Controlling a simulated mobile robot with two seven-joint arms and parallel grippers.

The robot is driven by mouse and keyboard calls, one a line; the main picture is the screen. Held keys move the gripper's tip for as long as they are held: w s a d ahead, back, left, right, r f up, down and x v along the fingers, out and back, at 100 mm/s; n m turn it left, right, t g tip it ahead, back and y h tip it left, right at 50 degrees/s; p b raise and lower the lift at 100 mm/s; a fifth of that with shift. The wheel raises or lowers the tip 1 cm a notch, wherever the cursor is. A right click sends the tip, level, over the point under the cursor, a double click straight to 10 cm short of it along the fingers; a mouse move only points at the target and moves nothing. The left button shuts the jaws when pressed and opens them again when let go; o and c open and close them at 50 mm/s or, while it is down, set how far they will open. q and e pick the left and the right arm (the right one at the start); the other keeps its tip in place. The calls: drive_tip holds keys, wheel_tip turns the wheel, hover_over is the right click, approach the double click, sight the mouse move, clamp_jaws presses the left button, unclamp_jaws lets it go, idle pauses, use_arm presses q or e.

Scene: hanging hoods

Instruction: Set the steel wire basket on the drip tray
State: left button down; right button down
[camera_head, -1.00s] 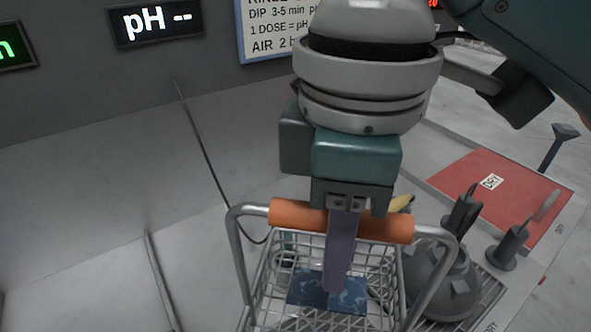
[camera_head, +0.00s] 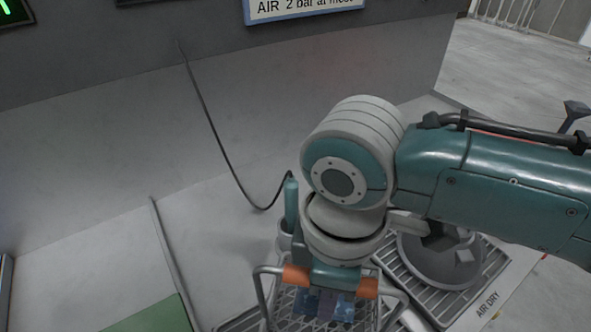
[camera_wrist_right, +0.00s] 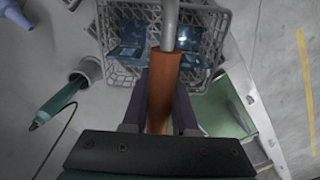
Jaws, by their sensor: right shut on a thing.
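The steel wire basket (camera_head: 263,296) is at the bottom centre of the head view, cut off by the lower edge. Its orange handle grip (camera_head: 367,288) is held by my right gripper (camera_head: 330,302). The right wrist view shows the purple fingers of my right gripper (camera_wrist_right: 160,92) shut on the orange grip, with the basket (camera_wrist_right: 222,32) beyond and blue pieces inside it. A grey slotted tray (camera_head: 492,262) lies right of the basket under a grey domed object. Another grey grating shows at the bottom left (camera_head: 238,322). I cannot tell which is the drip tray, or whether the basket touches anything. My left gripper is out of view.
The grey domed object (camera_head: 440,262) stands close right of the basket. A teal tool (camera_head: 291,203) with a black cable stands upright in a holder just behind. A green pad (camera_head: 150,315) lies at lower left.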

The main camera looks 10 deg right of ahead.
drive_tip(key=shift+f, duration=0.1)
drive_tip(key=c, duration=1.2)
unclamp_jaws()
drive_tip(key=shift+f, duration=0.15)
drive_tip(key=o, duration=0.5)
